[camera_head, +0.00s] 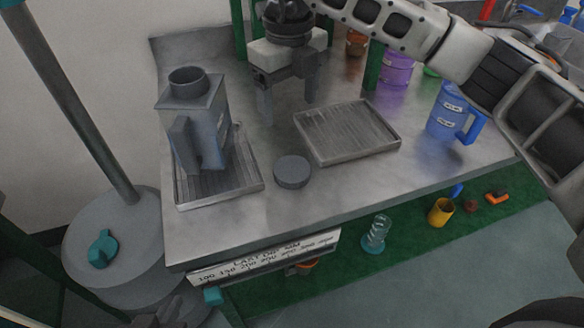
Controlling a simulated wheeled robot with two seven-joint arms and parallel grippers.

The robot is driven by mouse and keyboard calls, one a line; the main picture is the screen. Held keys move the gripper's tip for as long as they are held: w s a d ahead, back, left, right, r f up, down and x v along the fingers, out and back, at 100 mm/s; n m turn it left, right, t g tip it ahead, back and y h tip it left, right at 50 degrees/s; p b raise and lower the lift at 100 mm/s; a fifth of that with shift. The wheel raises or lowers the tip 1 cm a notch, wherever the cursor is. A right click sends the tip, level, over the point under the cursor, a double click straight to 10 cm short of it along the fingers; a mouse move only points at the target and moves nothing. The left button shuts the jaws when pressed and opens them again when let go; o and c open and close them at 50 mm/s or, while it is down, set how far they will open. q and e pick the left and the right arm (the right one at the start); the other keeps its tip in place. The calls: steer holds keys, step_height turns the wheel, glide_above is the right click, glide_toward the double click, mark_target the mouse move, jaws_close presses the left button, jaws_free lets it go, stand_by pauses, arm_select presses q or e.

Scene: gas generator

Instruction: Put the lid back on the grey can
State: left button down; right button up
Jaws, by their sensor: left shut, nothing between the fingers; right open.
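The grey can (206,128) stands upright on a ribbed metal tray (250,183) at the left of the steel table. Its round neck (188,82) is uncovered, and its handle faces the front. A round dark grey lid (292,172) lies flat on the table between that tray and a second tray. My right gripper (288,105) is open and empty, fingers pointing down, above the table behind the lid and right of the can. My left gripper (165,310) is only partly in view at the bottom left edge, shut and empty, well below the table top.
An empty shallow tray (347,132) lies right of the lid. A blue jug (449,112) and a purple container (397,68) stand further right. A green post (374,62) rises at the back. Below the front edge are a glass vessel (376,234) and yellow cup (441,211).

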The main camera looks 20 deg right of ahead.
glide_above(289, 166)
step_height(289, 166, down, 9)
steer(key=shift+w+d, duration=0.15)
steer(key=shift+f+p, duration=0.6)
steer(key=shift+f, duration=2)
steer(key=c, duration=0.8)
steer(key=shift+r, duration=0.1)
